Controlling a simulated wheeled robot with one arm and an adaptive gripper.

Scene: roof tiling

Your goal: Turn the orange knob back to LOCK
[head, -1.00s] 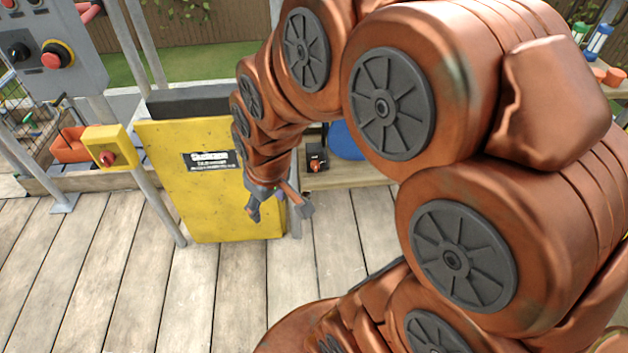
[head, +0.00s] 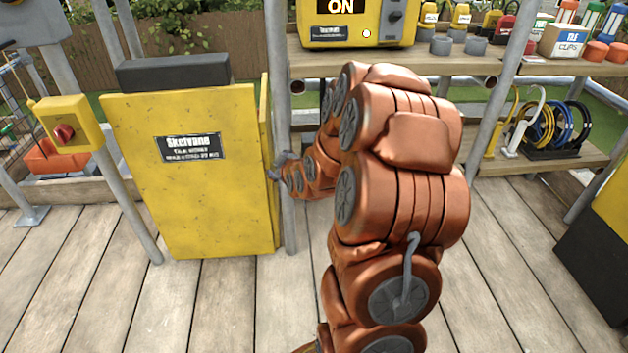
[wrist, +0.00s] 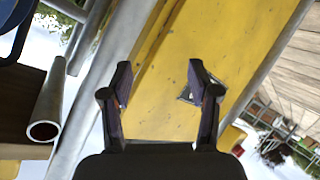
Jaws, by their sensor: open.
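I cannot make out an orange knob or a LOCK mark in either view. A red knob (head: 63,133) sits on a small yellow box (head: 85,112) on a post at the left of the head view. My gripper (head: 278,165) is at the right edge of the yellow Skelvane cabinet (head: 195,215), beside a grey post. In the wrist view my gripper (wrist: 158,78) is open and empty, its two fingers apart in front of a yellow panel (wrist: 215,35). A small dark patch on that panel is partly hidden by the right finger.
A grey post (head: 285,100) stands right beside my gripper. A yellow unit (head: 345,30) reading ON sits on the upper shelf, with a dark knob on its right. The plank floor (head: 220,310) in front is clear.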

